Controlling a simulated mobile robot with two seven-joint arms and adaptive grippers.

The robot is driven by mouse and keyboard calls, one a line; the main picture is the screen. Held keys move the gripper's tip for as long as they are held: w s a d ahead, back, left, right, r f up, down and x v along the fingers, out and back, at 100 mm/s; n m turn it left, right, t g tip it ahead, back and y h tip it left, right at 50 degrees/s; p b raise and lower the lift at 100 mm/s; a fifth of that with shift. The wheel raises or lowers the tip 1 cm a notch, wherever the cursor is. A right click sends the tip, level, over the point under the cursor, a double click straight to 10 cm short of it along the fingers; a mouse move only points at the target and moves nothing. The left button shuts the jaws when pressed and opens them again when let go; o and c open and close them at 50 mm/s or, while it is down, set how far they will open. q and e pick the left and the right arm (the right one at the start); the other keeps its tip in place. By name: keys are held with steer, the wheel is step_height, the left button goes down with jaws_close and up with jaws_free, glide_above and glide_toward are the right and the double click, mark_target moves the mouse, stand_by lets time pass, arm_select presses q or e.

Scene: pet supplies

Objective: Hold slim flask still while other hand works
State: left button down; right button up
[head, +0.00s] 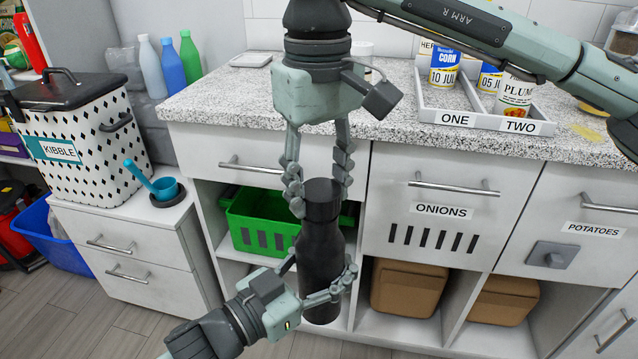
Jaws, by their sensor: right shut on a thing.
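The slim flask (321,250) is black and stands upright in mid-picture, in front of the cabinet. My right gripper (320,198) comes down from above. It is shut on the flask's narrower top, with one finger on each side. My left gripper (320,274) reaches in from the lower left at the flask's lower body. One finger crosses in front of the flask and the other is at its left side. I cannot tell whether these fingers press on it. The flask's base shows just below the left fingers.
The speckled counter (220,98) lies behind my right gripper. A tray (440,113) with cans stands on it at the right. A green basket (262,215) and brown boxes (408,287) sit in cabinet openings.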

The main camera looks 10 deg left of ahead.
steer(key=shift+r, duration=0.1)
steer(key=shift+r, duration=1)
